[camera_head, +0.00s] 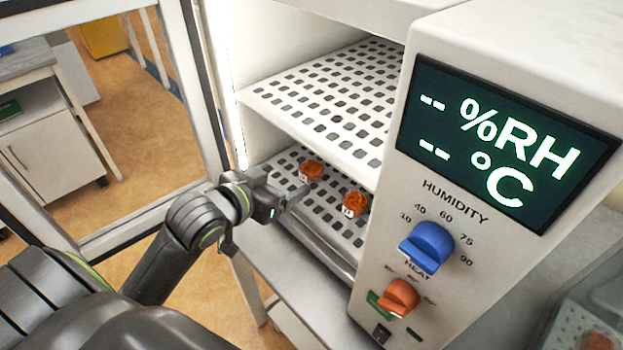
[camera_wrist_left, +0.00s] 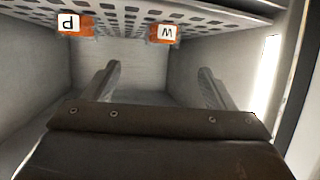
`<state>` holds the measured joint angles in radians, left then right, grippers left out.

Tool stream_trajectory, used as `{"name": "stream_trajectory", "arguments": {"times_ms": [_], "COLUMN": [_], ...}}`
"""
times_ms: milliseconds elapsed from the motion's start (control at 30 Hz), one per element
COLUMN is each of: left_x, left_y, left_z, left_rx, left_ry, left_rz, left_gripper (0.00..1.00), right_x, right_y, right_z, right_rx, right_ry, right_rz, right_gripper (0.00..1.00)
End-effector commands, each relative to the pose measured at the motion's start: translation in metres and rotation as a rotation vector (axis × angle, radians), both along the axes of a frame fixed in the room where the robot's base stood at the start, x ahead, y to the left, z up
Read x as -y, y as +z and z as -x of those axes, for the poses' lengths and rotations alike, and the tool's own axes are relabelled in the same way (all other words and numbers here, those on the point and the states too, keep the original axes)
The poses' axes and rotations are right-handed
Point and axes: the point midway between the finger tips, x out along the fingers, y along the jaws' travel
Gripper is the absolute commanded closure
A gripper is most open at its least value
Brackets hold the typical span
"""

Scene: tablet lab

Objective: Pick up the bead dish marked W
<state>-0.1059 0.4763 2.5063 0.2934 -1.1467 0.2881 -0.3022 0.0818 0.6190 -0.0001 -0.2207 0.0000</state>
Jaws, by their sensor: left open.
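The bead dish marked W (camera_wrist_left: 163,34) is an orange dish with a white label on the perforated lower shelf. The wrist picture is upside down, so its label reads inverted. It matches the left orange dish (camera_head: 312,170) in the head view, where the label is too small to read. My left gripper (camera_head: 291,197) is at the chamber's open front, just short of that dish. In the left wrist view its two fingers (camera_wrist_left: 159,72) stand apart with nothing between them. My right gripper is not in view.
A second orange dish (camera_head: 355,203), marked P in the wrist view (camera_wrist_left: 75,26), stands beside it on the lower shelf (camera_head: 329,226). An upper perforated shelf (camera_head: 330,95) hangs above. The control panel (camera_head: 480,150) is at right, the open glass door (camera_head: 120,130) at left.

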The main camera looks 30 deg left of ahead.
Motion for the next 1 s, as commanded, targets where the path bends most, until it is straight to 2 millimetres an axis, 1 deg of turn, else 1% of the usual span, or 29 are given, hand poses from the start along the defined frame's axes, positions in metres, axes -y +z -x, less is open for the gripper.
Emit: {"name": "stream_trajectory", "arguments": {"times_ms": [33,400,567,600,700,867,1000], "left_x": [0.001,0.004,0.005,0.006,0.007,0.008,0.008], "left_y": [-0.006,-0.017,-0.02,-0.019,-0.023,-0.026,-0.035], "left_z": [-0.004,-0.029,-0.039,-0.045,-0.055,-0.062,-0.076], "left_rx": [0.004,0.002,0.003,-0.001,-0.002,-0.001,-0.003], "left_ry": [-0.002,-0.001,0.001,0.002,0.002,0.002,0.002], "left_rz": [-0.001,-0.002,0.0,0.005,0.003,0.001,0.003], "left_gripper": [0.22,0.22,0.22,0.22,0.22,0.22,0.22], "right_x": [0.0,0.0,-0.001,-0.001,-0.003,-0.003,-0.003], "right_y": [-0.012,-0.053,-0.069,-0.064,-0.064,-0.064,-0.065], "right_z": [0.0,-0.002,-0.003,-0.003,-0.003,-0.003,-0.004], "right_rx": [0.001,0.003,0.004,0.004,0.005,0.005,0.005], "right_ry": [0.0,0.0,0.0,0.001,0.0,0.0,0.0], "right_rz": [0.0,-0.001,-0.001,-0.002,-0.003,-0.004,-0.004], "right_gripper": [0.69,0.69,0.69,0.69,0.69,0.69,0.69]}}
